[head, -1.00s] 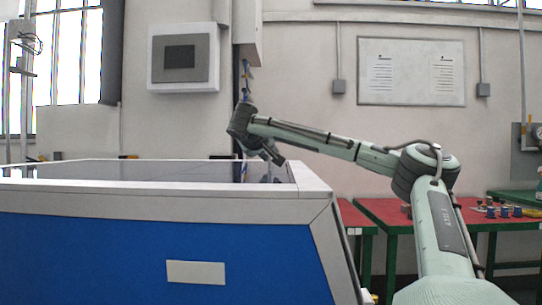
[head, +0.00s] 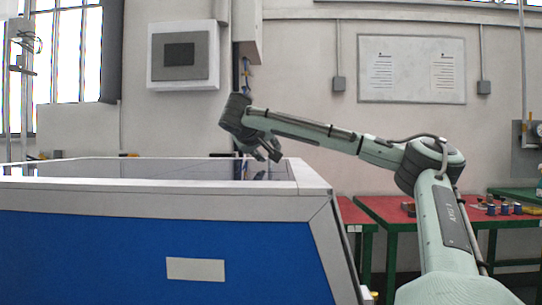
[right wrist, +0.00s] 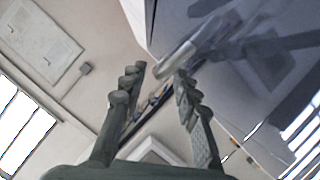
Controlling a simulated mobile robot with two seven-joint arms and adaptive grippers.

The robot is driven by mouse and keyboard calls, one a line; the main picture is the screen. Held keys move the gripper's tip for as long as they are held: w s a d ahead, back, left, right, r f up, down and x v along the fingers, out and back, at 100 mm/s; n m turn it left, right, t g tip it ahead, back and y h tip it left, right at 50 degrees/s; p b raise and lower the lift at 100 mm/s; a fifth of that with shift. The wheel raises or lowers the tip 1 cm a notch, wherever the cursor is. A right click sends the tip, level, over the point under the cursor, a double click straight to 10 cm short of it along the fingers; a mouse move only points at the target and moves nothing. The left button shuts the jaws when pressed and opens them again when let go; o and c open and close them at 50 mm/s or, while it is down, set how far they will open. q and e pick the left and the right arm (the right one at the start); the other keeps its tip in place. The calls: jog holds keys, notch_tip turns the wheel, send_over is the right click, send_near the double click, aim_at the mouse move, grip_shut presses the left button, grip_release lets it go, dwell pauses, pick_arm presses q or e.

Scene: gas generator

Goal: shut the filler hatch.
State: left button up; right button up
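The blue generator (head: 100,250) has a pale frame and stands at the left in the head view. My right gripper (head: 267,156) is over its right end, with its fingers pointing down near the top rim. In the right wrist view the right gripper (right wrist: 157,70) is open, with a gap between its fingers. A glossy grey panel (right wrist: 265,75) fills the upper right there and mirrors its surroundings. A silver rounded bar (right wrist: 178,54) lies just beyond the fingertips, apparently on that panel; I cannot tell whether it touches a finger. I cannot identify the filler hatch for certain. My left gripper is not in view.
A red-topped bench (head: 380,209) with small blue and dark items stands behind my right arm. A grey wall box (head: 183,57) and a notice board (head: 411,70) hang on the back wall. A vertical post with cables (head: 246,75) is close behind the right gripper.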

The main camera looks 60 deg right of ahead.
aim_at(260, 169)
jog(key=v, duration=0.7)
jog(key=shift+s+a+r, duration=0.1)
jog(key=shift+s+a, duration=0.05)
jog(key=shift+a, duration=0.2)
